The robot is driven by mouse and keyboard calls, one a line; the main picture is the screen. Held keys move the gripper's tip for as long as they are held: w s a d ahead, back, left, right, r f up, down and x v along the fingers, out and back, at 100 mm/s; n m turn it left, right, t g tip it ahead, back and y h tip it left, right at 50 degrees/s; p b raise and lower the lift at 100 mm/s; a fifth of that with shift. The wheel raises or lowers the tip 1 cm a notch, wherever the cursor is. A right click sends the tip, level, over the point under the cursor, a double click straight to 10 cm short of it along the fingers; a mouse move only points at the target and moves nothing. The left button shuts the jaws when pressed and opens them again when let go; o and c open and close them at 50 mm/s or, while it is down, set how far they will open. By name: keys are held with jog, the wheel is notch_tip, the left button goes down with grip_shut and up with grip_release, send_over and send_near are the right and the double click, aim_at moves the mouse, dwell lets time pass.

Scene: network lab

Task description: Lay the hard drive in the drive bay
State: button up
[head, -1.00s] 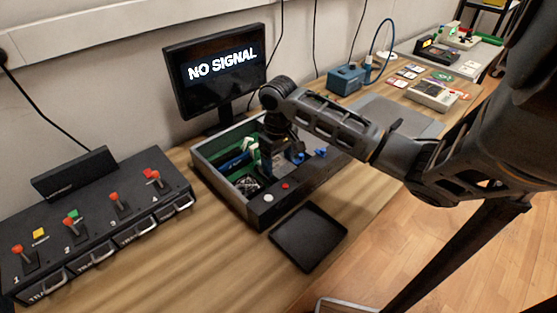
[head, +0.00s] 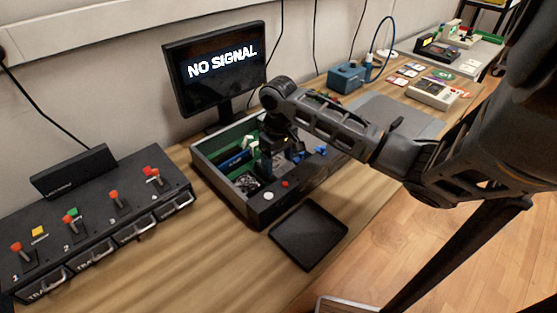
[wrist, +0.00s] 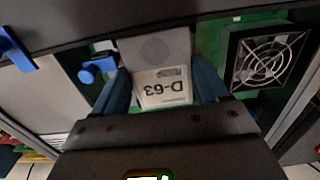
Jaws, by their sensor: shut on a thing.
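My gripper (head: 284,166) reaches down inside an open grey computer case (head: 253,207). In the wrist view its blue fingers (wrist: 165,92) are shut on the sides of the hard drive (wrist: 154,49), a grey block with a white label reading D-63, upside down in the picture. Green board shows around the drive. I cannot make out the drive bay; the drive and gripper cover what lies beneath, and I cannot tell whether the drive touches a surface. Blue levers (wrist: 98,68) show left of the drive in the wrist view.
A fan with a metal guard (wrist: 268,60) stands right of the drive in the wrist view. The case walls surround my gripper. A black tray (head: 309,237) lies empty in front of the case. A monitor (head: 214,73) stands behind; a switch box (head: 95,225) is at left.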

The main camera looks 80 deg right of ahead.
jog(key=o, duration=1.1)
jog(key=shift+o, duration=0.5)
jog(key=shift+d, duration=0.1)
jog(key=shift+s, duration=0.1)
jog(key=shift+c, duration=0.9)
jog(key=shift+o, duration=0.5)
